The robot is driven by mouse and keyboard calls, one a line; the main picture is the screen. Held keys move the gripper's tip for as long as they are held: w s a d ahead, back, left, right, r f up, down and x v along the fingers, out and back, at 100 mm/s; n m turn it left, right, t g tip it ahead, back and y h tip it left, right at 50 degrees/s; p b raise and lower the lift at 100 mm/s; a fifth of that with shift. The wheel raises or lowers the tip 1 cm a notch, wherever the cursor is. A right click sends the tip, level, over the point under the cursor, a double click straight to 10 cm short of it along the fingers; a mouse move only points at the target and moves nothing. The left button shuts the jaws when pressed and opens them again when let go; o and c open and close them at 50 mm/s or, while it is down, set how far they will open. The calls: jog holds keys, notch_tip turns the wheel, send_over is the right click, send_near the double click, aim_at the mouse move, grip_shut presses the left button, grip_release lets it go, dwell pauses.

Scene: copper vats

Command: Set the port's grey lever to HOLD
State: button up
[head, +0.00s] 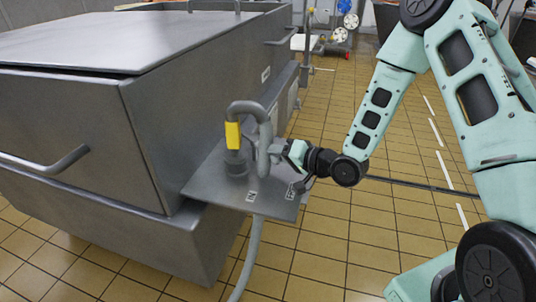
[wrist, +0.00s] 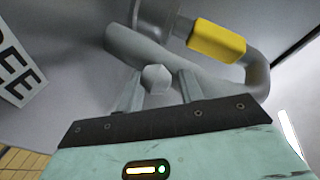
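The port stands on a grey metal plate (head: 215,186) at the vat's corner. A curved grey pipe (head: 246,106) with a yellow sleeve (head: 233,135) rises from it. A grey upright bar (head: 263,148), seemingly the lever, stands at its right side. My gripper (head: 284,150) is just right of this bar. In the wrist view my two fingers (wrist: 158,88) are apart, with a grey hexagonal end (wrist: 155,78) between their tips and the thick grey bar (wrist: 180,72) just beyond. I cannot tell whether they touch. A label (wrist: 18,75) reading "REE" is partly cut off at left.
The large grey vat (head: 80,125) fills the left. Small labels lie on the plate, one at its front (head: 251,196), too small to read. A grey hose (head: 249,258) runs down from the plate. Tiled floor (head: 330,235) is free to the right.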

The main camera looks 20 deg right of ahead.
jog(key=shift+x, duration=1.05)
grip_shut()
